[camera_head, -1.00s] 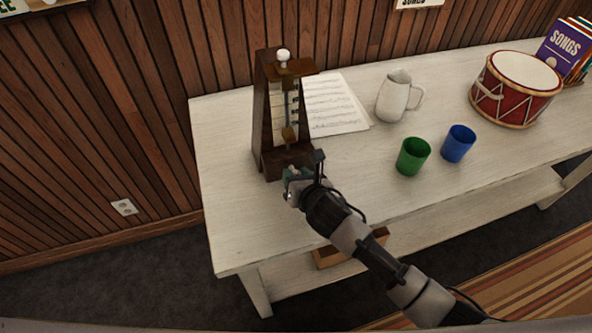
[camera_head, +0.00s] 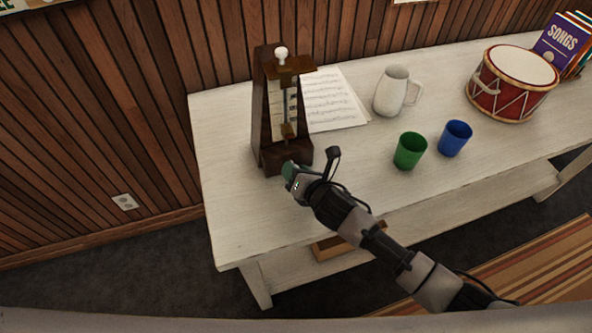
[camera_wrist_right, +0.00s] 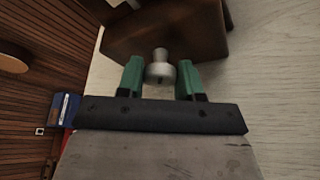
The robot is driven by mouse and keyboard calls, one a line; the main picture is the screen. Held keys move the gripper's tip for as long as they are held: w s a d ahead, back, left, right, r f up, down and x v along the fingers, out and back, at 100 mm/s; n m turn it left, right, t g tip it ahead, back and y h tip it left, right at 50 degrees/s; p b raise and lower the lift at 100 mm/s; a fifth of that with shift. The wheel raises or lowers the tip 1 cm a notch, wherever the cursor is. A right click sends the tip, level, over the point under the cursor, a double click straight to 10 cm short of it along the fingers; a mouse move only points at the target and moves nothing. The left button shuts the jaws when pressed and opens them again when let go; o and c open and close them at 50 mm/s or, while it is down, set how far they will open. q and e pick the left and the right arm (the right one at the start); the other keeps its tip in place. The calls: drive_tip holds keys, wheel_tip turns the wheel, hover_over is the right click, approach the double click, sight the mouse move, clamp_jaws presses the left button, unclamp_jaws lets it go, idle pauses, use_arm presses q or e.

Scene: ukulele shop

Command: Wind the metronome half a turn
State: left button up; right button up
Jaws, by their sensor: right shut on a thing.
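The metronome (camera_head: 285,156), a tall dark wooden tapered case with a white knob on top, stands upright at the left of the white table. Its front shows a pale scale and a pendulum rod. In the right wrist view, a grey metal winding knob (camera_wrist_right: 160,68) sticks out from the dark wood of the metronome (camera_wrist_right: 185,35). My right gripper (camera_head: 289,171) is at the front of the metronome's base. Its green fingertips (camera_wrist_right: 160,78) are shut on the knob, one on each side. In the head view the gripper hides the knob. My left gripper is not in view.
Sheet music (camera_head: 332,100) lies behind and right of the metronome. A white pitcher (camera_head: 391,91), a green cup (camera_head: 410,151), a blue cup (camera_head: 455,138) and a red drum (camera_head: 513,83) stand further right. The tabletop (camera_head: 235,215) is clear at the front left.

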drive_tip(key=o, duration=0.9)
drive_tip(key=v, duration=1)
drive_tip(key=shift+s+d+r, duration=0.15)
drive_tip(key=shift+s+d, duration=0.05)
drive_tip(key=shift+s, duration=0.1)
